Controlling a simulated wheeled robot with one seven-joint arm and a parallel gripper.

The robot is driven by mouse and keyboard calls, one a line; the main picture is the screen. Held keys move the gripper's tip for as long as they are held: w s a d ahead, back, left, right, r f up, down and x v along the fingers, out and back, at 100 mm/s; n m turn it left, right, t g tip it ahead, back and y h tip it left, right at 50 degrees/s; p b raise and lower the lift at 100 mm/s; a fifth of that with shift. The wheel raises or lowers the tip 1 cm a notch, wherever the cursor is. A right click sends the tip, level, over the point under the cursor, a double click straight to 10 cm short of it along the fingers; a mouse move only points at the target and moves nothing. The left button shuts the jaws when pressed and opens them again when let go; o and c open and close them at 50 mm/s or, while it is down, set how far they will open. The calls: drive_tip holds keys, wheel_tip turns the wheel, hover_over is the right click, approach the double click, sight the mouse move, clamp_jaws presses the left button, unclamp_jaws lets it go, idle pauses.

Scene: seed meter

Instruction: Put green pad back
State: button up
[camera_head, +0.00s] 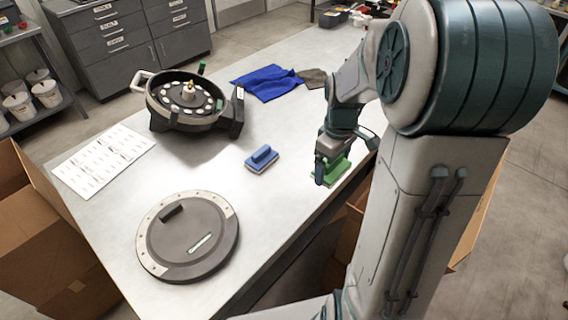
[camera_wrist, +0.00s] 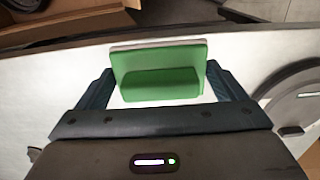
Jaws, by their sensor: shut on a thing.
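The green pad (camera_head: 338,170) is at the right edge of the white table, partly hidden by my gripper (camera_head: 333,160). In the wrist view the green pad (camera_wrist: 158,62) sits between my two fingers, with its raised green grip toward me and a pale layer along its far edge. My gripper (camera_wrist: 160,88) is shut on it. I cannot tell whether the pad touches the table. A blue pad (camera_head: 262,158) with a raised handle lies flat on the table, left of my gripper.
A round grey lid (camera_head: 187,245) lies at the front left, with the seed meter (camera_head: 187,100) behind it. A printed sheet (camera_head: 103,160) and blue cloth (camera_head: 267,82) lie on the table (camera_head: 290,130). Cardboard boxes (camera_head: 35,235) stand beside it.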

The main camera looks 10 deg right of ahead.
drive_tip(key=shift+w+a, duration=0.2)
drive_tip(key=shift+w, duration=0.1)
drive_tip(key=p, duration=0.2)
hover_over(290, 183)
wheel_tip(290, 183, down, 7)
drive_tip(key=shift+r, duration=0.2)
drive_tip(key=shift+f+p, duration=0.65)
drive_tip(key=shift+f, duration=1.4)
drive_tip(key=shift+w+f, duration=0.1)
drive_tip(key=shift+f, duration=0.1)
drive_tip(key=o, duration=0.7)
drive_tip(key=shift+r, duration=0.1)
